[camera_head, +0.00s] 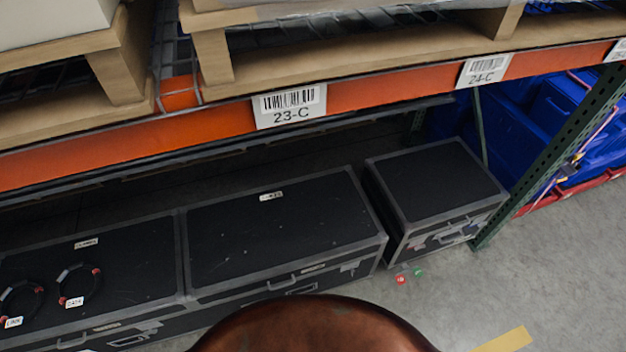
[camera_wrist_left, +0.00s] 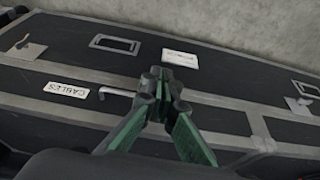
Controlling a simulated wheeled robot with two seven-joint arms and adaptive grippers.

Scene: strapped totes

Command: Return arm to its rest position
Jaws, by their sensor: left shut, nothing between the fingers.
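My left gripper (camera_wrist_left: 161,85) shows in the left wrist view with its fingertips together and nothing between them. It is in front of a black case (camera_wrist_left: 75,70) with grey metal edging, a handle, latches and a white CABLES label (camera_wrist_left: 66,90). I cannot tell whether the fingertips touch the case. In the head view neither gripper nor arm shows, so the arm's pose is hidden there. Two dark looped straps with red parts and white tags, one (camera_head: 79,286) and another (camera_head: 22,303), lie on the left black case (camera_head: 130,270).
A middle black case (camera_head: 270,230) and a smaller right one (camera_head: 435,185) stand under the orange shelf beam (camera_head: 375,92). Wooden pallets (camera_head: 330,65) rest above. Blue totes (camera_head: 555,105) are behind the green rack post (camera_head: 545,160). Concrete floor (camera_head: 540,270) is open at lower right.

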